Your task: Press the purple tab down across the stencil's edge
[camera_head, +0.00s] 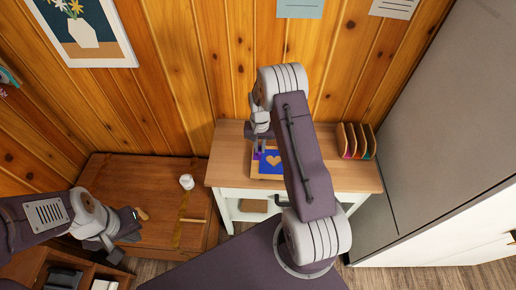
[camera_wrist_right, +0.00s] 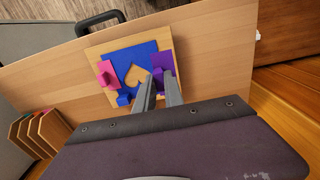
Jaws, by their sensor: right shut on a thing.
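A blue stencil (camera_head: 272,170) with a heart cutout lies on a small wooden board (camera_head: 267,177) on the desk; it also shows in the right wrist view (camera_wrist_right: 118,60). The purple tab (camera_wrist_right: 162,59) is at the stencil's right edge in that view, overlapping it and the board; whether it lies flat is unclear. My right gripper (camera_wrist_right: 161,74) is shut on the purple tab, its fingers partly hiding it. A pink tab (camera_wrist_right: 106,70) crosses the stencil's opposite edge. A small blue block (camera_wrist_right: 123,99) is near the lower edge. My left gripper (camera_head: 128,230) is over the low brown cabinet, jaws unclear.
A rack with colored slots (camera_head: 356,140) stands on the desk's right side. A white jar (camera_head: 187,181) and a yellowish strip (camera_head: 181,222) are on the brown cabinet (camera_head: 150,171). A tan handle-like piece (camera_head: 141,213) is beside my left gripper. The desk between board and rack is partly behind my right arm.

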